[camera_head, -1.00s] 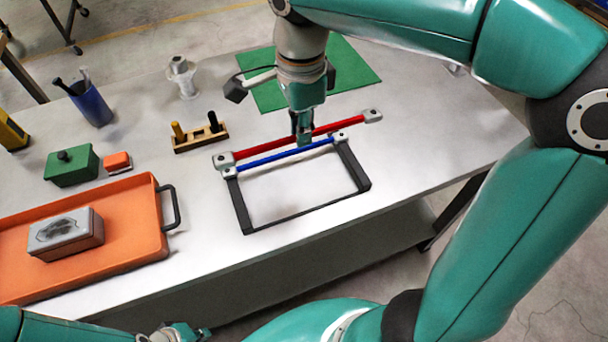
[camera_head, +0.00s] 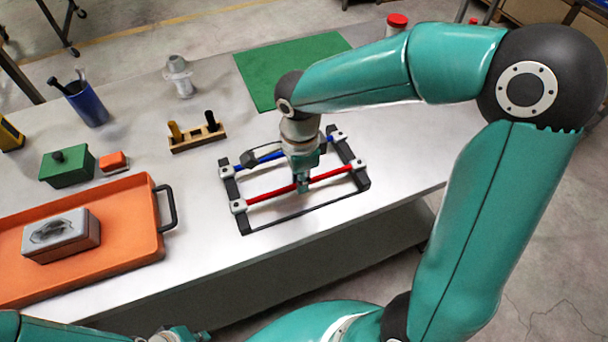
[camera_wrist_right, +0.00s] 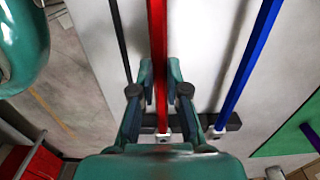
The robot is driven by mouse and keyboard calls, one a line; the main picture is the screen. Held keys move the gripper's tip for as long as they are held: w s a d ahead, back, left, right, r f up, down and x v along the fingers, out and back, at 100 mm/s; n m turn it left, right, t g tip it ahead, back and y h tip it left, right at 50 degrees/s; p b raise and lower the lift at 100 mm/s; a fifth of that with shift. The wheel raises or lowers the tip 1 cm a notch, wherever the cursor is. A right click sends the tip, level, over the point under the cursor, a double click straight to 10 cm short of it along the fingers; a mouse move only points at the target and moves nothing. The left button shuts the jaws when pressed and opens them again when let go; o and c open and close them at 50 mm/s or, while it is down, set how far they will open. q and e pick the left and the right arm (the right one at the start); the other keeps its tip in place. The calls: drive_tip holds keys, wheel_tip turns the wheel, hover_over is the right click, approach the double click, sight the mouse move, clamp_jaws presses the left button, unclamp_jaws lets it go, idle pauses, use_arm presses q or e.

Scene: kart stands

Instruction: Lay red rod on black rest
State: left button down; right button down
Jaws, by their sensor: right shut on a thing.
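The red rod (camera_head: 263,195) has grey end blocks and spans the black rest (camera_head: 290,216), a rectangular frame on the table. Its end blocks appear over the frame's two side bars, toward the front; I cannot tell whether they touch. My right gripper (camera_head: 303,186) is shut on the rod's middle from above. The right wrist view shows the red rod (camera_wrist_right: 157,40) between the fingers (camera_wrist_right: 160,78). A blue rod (camera_head: 270,156) lies across the rest's back part, apart from the red one. My left gripper (camera_head: 180,332) is partly visible at the bottom edge; its jaws are unclear.
An orange tray (camera_head: 120,259) with a grey box (camera_head: 62,236) stands at the left. A wooden peg holder (camera_head: 198,140), green box (camera_head: 67,166), blue cup (camera_head: 89,106) and green mat (camera_head: 290,68) are behind. The table right of the rest is clear.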

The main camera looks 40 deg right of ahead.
drive_tip(key=c, duration=1.2)
unclamp_jaws()
wheel_tip(320, 180, up, 12)
drive_tip(key=shift+r+p, duration=0.1)
drive_tip(key=shift+p, duration=0.3)
